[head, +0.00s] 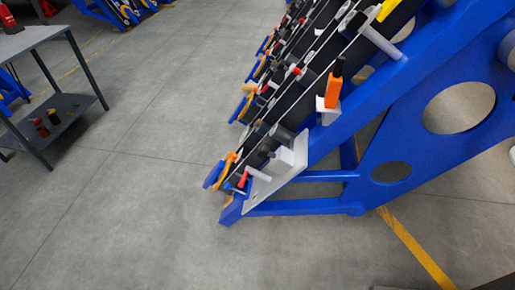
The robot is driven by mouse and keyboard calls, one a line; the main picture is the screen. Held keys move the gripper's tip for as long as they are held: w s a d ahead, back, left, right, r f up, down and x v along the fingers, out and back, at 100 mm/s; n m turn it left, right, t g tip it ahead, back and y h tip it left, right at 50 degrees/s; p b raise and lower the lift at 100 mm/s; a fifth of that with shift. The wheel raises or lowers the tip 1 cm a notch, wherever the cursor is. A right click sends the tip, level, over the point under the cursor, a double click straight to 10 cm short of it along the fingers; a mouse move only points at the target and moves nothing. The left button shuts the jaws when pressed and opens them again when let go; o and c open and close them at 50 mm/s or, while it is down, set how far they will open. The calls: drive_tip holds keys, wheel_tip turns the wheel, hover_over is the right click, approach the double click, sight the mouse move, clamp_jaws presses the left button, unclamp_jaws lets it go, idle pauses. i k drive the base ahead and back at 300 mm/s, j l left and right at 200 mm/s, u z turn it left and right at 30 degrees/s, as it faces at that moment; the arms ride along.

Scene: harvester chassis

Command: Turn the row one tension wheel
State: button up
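The blue harvester chassis (390,160) stands tilted on the right side of the head view. Its rows carry dark belts, grey cylinders, and orange, red and blue parts. At the near lower end there is a light grey block (287,157) on a pale plate, with a small red part (243,181) beside it. An orange bottle-like part (333,88) sits in a white holder on the blue beam. I cannot tell which part is the row one tension wheel. My gripper is not in view.
A dark table (35,40) with a lower shelf holding small items stands at the upper left. Another blue machine (115,10) is at the back. The grey floor (130,190) between them is open. A yellow line (415,248) runs across the floor at the lower right.

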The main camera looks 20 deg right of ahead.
sight(263, 150)
drive_tip(key=i+j+z, duration=0.65)
drive_tip(key=i, duration=0.25)
drive_tip(key=i+j+z, duration=0.35)
drive_tip(key=j, duration=0.2)
